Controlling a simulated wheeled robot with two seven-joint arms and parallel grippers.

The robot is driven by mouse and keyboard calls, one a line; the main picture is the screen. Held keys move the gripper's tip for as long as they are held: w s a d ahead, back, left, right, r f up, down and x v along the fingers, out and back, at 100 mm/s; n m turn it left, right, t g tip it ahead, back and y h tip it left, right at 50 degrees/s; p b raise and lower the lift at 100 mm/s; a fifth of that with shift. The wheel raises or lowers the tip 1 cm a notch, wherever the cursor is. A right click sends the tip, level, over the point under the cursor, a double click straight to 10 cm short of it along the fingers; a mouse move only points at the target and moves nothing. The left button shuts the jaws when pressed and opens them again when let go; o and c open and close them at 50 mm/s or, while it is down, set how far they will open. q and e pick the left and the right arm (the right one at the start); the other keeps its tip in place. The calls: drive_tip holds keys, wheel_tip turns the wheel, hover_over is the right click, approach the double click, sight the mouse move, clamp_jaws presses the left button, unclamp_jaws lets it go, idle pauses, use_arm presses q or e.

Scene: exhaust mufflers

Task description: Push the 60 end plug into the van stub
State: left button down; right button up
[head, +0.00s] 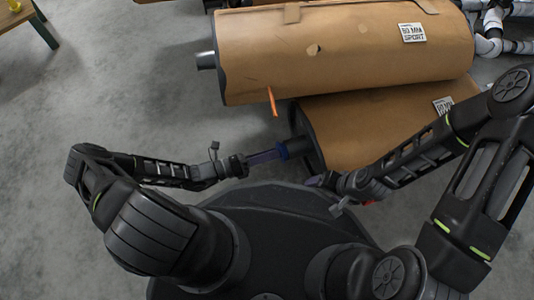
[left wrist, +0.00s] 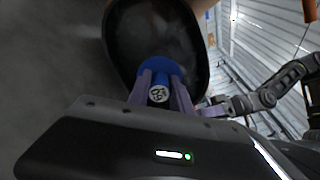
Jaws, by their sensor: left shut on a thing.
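The blue end plug (head: 283,152) is at the mouth of the dark stub (head: 297,147) on the lower brown-wrapped muffler (head: 360,125). This muffler's label is partly hidden by my right arm. My left gripper (head: 270,156) is shut on the plug from the left. In the left wrist view its purple fingers (left wrist: 160,97) flank the plug's white-marked knob (left wrist: 159,94), and the blue flange (left wrist: 160,68) faces the muffler's dark end. I cannot tell how deep the plug sits. My right gripper (head: 322,182) is below the lower muffler's end; its opening is unclear.
A second brown-wrapped muffler (head: 350,55), labelled SPORT, lies behind, its bare stub (head: 206,60) pointing left. An orange strip (head: 272,101) hangs from it. Pipes (head: 495,35) lie at the top right. A green-legged table (head: 40,25) stands top left. Grey floor is clear at left.

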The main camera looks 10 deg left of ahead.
use_arm(q)
drive_tip(key=shift+x, duration=0.75)
drive_tip(key=c, duration=1.1)
unclamp_jaws()
drive_tip(key=shift+s+a, duration=0.25)
drive_tip(key=shift+a, duration=0.25)
drive_tip(key=p+v, duration=0.2)
drive_tip(key=v, duration=0.4)
drive_tip(key=shift+s+a, duration=0.25)
drive_tip(key=shift+a, duration=0.05)
